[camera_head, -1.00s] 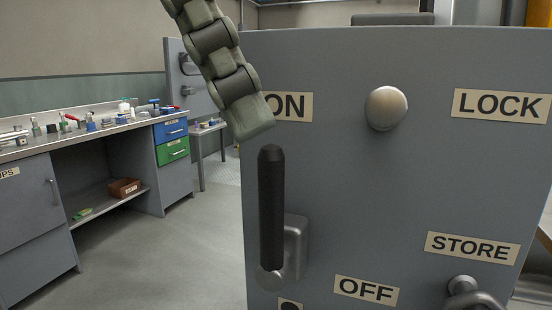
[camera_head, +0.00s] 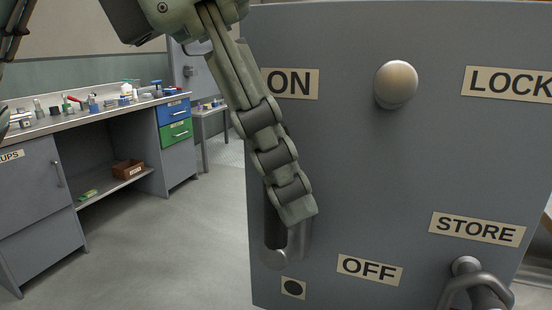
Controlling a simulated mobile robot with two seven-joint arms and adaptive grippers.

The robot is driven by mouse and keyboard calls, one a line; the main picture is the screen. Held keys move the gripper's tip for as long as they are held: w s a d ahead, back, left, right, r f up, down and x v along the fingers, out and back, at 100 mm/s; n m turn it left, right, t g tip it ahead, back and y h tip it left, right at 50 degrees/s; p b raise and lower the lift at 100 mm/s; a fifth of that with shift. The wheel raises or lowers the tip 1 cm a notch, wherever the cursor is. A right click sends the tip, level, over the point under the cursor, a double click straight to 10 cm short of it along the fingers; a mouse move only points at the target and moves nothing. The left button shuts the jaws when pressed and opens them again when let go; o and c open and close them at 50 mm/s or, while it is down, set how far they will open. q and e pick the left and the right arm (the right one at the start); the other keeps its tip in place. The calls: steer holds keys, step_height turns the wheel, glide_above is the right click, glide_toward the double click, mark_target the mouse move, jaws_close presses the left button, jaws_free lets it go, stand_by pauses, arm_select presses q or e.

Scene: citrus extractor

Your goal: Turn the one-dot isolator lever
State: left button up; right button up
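The isolator lever (camera_head: 275,228) has a black grip and a grey hub at its lower end. It stands upright on the left of the grey panel (camera_head: 360,170), above a one-dot plate (camera_head: 293,287). An ON plate (camera_head: 290,83) is above it and an OFF plate (camera_head: 369,269) is to its lower right. My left gripper (camera_head: 296,208) reaches down from the top. One jointed finger lies in front of the lever and hides its upper part. I cannot tell whether it touches. The rest of the gripper is largely cut off. My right gripper is not identifiable in view.
A pale round knob (camera_head: 396,83) sticks out of the panel near the LOCK plate (camera_head: 510,86). A curved metal handle (camera_head: 470,285) is below the STORE plate (camera_head: 477,228). A workbench (camera_head: 90,118) with small items stands at the left, with clear floor before the panel.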

arm_select(q)
jaws_close()
steer(key=d+y, duration=0.1)
steer(key=d+t+y, duration=0.1)
steer(key=y, duration=0.1)
steer(key=s+d+f+y, duration=0.1)
steer(key=y, duration=0.1)
steer(key=shift+s+d+m+t, duration=0.1)
steer(key=shift+d+m+t, duration=0.15)
steer(key=shift+m+t, duration=0.05)
stand_by(0.3)
steer(key=shift+o, duration=0.6)
jaws_free()
steer(key=v, duration=1.2)
steer(key=shift+d, duration=0.2)
